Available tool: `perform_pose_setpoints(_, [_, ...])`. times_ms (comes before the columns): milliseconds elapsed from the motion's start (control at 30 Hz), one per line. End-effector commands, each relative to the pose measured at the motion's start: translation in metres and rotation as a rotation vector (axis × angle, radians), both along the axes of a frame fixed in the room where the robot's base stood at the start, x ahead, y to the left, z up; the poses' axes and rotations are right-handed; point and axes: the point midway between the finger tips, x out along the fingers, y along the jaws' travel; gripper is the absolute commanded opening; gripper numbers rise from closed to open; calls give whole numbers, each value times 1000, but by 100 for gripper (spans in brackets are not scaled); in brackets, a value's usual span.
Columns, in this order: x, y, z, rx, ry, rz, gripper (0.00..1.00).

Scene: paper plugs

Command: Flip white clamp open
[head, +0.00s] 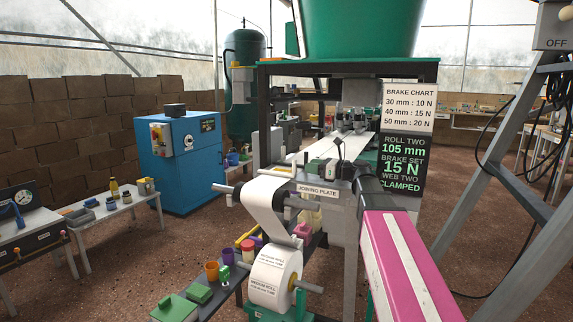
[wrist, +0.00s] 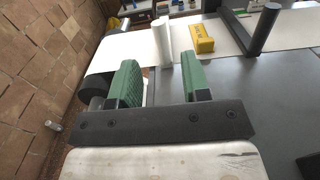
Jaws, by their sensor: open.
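A white bar (wrist: 162,38), which looks like the white clamp, stands up from the white paper web in the wrist view. My gripper (wrist: 160,68) is open, and its two green-padded fingers appear on either side of the bar's lower end. The bar looks just beyond the fingertips; I cannot tell whether they touch it. In the head view my gripper (head: 322,171) is over the joining plate (head: 318,190), and the clamp there is too small to make out surely. The sign (head: 403,165) reads "WEB TWO CLAMPED".
A yellow block (wrist: 201,38) lies right of the bar, and a dark post (wrist: 266,28) stands farther right. A paper roll (head: 275,279) hangs below the plate. A blue cabinet (head: 190,165) stands at left, with open floor before it.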

Motion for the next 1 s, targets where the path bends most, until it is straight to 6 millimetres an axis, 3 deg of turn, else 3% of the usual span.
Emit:
perform_pose_setpoints(500, [33,77,0,-1,0,0,43])
perform_pose_setpoints(700, [37,88,0,-1,0,0,43])
perform_pose_setpoints(1000, [37,89,0,0,0,-1,40])
